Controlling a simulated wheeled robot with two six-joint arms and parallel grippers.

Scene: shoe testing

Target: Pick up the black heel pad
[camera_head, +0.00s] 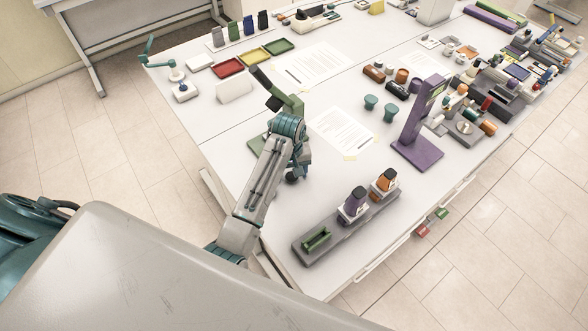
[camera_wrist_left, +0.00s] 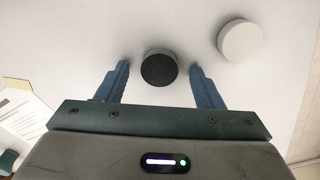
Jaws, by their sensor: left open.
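The black heel pad (camera_wrist_left: 159,69) is a round black disc on the white table, seen in the left wrist view. My left gripper (camera_wrist_left: 160,84) is open, with one blue finger on each side of the pad and a gap to both fingers. In the head view my left gripper (camera_head: 293,176) points down at the table; the pad is not clearly visible there, being small or hidden by the arm. A round white pad (camera_wrist_left: 240,41) lies to the right of the black one. My right gripper is in neither view.
A grey rack (camera_head: 318,253) with a green block and two upright pieces stands near the front edge. A purple stand (camera_head: 416,130) is to the right. A paper sheet (camera_head: 342,131) lies behind the gripper, and a green device (camera_head: 285,101) stands behind the arm.

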